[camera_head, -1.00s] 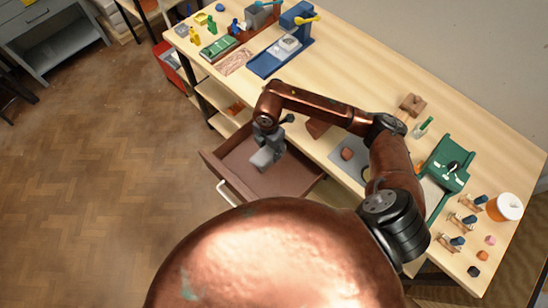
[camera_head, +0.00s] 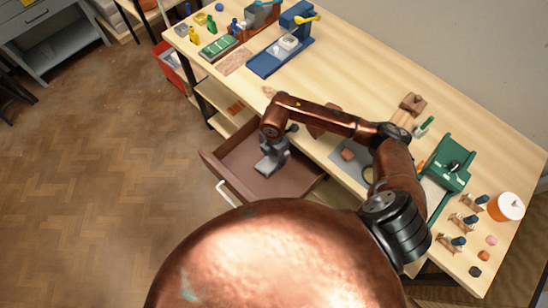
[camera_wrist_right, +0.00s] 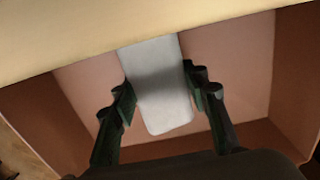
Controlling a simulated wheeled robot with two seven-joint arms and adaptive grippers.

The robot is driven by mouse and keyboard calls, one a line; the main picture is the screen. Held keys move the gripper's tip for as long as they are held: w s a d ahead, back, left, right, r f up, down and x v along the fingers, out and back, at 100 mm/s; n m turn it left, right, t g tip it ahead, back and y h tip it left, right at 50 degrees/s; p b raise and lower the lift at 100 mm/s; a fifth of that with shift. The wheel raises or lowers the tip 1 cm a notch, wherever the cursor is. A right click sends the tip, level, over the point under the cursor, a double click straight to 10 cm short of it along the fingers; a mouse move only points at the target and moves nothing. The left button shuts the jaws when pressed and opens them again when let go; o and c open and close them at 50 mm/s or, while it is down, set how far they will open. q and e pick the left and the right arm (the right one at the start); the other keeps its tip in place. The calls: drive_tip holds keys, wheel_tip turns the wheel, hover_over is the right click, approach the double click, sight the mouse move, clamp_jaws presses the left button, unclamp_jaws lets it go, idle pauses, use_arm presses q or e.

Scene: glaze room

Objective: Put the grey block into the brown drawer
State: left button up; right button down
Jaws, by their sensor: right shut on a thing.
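The brown drawer (camera_head: 308,185) is pulled out from under the table's front edge. My right gripper (camera_head: 270,163) points down inside the drawer's outline and is shut on the grey block (camera_head: 264,168). In the right wrist view the grey block (camera_wrist_right: 160,90) is a pale, rounded slab between the two dark fingers of the gripper (camera_wrist_right: 162,97). The drawer's floor and walls (camera_wrist_right: 245,68) surround it there. I cannot tell whether the block touches the drawer floor. My left gripper is not in view.
The wooden table (camera_head: 360,85) runs above the drawer, and its edge lies close to my right wrist. A blue press (camera_head: 283,48), a green tray-like tool (camera_head: 447,165) and an orange-and-white jar (camera_head: 508,206) stand on it. A red bin (camera_head: 173,66) is beside the table.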

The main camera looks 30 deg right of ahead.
sight(274, 158)
drive_tip(key=c, duration=1.1)
unclamp_jaws()
drive_tip(key=shift+c, duration=0.2)
wheel_tip(274, 158, up, 12)
drive_tip(key=p, duration=0.1)
